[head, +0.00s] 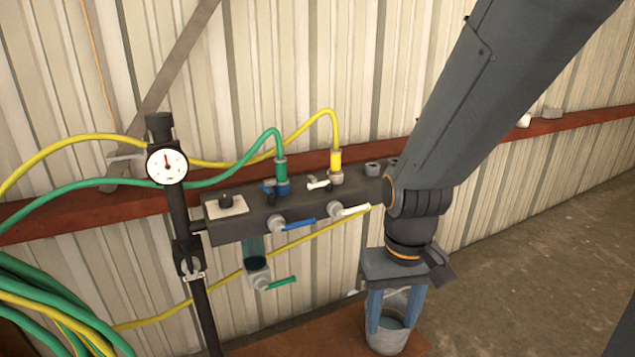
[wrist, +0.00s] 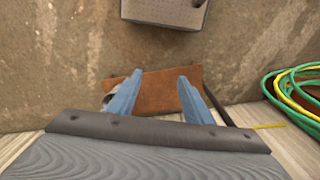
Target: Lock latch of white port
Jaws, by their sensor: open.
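The dark manifold block (head: 300,205) is fixed along the wall in the head view. A port on its top holds the yellow connector (head: 335,160) with a yellow hose. A small white latch (head: 318,184) sits at the left of that connector's base; whether it is locked, I cannot tell. A white valve handle (head: 355,209) points right from the block's front below it. My gripper (head: 393,320) points down, open, right of and below the block, apart from it. In the wrist view my gripper (wrist: 160,76) shows two blue fingers with nothing between them.
A green connector (head: 281,171) with a blue latch stands left of the yellow one. A pressure gauge (head: 167,164) stands on a post at left. A metal bucket (head: 388,340) is below my gripper. Hoses (head: 40,305) lie coiled at lower left. My arm hides the block's right end.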

